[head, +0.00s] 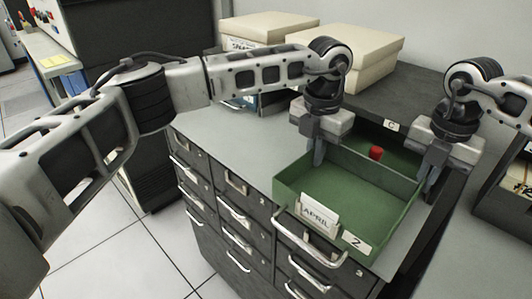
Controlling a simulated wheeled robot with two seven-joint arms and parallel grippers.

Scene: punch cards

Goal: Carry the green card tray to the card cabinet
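The green card tray (345,196) is an open box with a white card reading APRIL (318,212) and a label 2 (356,243) on its front. It is over the right part of the grey cabinet (232,142); I cannot tell whether it touches the top. My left gripper (318,158) is at the tray's far left wall and appears shut on it. My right gripper (427,182) is at the right wall, its fingers on the rim, and appears shut on it. The tray looks level. Its underside is hidden.
Behind the tray are a dark unit labelled C (391,125) and a red knob (376,153). Cream boxes (360,55) stand at the back. Drawer handles (308,240) jut from the front. Tiled floor (110,240) is clear at the lower left.

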